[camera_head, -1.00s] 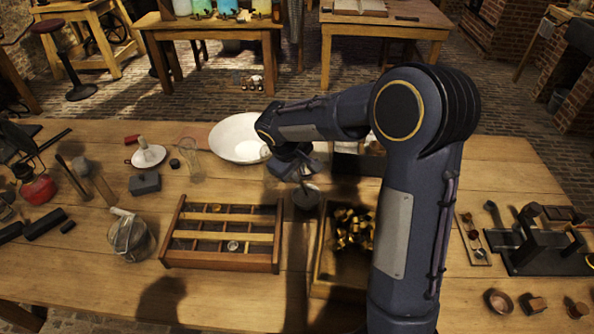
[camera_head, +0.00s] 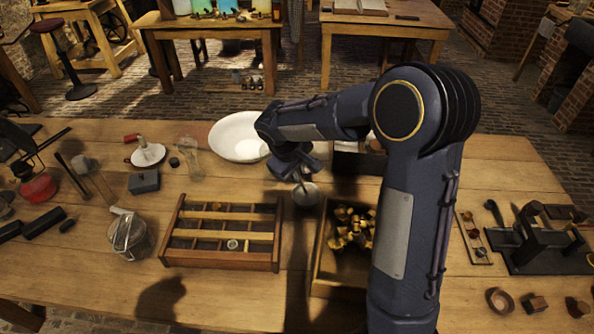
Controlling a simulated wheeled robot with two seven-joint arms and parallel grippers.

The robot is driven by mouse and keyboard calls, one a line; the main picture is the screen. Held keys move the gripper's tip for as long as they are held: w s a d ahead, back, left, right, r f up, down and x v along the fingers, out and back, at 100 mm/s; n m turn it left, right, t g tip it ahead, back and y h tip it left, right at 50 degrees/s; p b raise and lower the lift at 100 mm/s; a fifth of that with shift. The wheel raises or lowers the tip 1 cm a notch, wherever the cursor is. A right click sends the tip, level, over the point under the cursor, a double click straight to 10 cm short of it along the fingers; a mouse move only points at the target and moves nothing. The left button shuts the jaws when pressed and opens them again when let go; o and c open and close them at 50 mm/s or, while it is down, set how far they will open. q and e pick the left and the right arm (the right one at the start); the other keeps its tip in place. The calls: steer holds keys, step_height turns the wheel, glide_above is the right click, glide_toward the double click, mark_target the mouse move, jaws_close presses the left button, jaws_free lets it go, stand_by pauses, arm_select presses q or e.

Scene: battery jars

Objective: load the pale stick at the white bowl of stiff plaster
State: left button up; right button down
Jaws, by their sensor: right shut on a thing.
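A wide white bowl (camera_head: 228,148) stands near the back of the bench, with pale matter inside. My right gripper (camera_head: 302,176) is just right of this bowl, above a small grey round dish (camera_head: 307,198). It points down and is shut on a thin stick, of which only a short piece shows below the jaws; its colour is hard to tell. I cannot tell whether the stick's tip touches the dish. My right arm hides part of the bench behind it. My left gripper is not in view.
A wooden compartment tray (camera_head: 222,257) lies in front of the bowl. A box of brass pieces (camera_head: 318,270) stands partly behind my right arm. Glass jars (camera_head: 128,240) and (camera_head: 190,165) stand to the left. A black metal fixture (camera_head: 545,245) is at the right.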

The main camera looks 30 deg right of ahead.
stand_by(0.6)
steer(key=shift+r+p, duration=2.6)
steer(key=shift+r, duration=0.9)
steer(key=shift+f, duration=0.1)
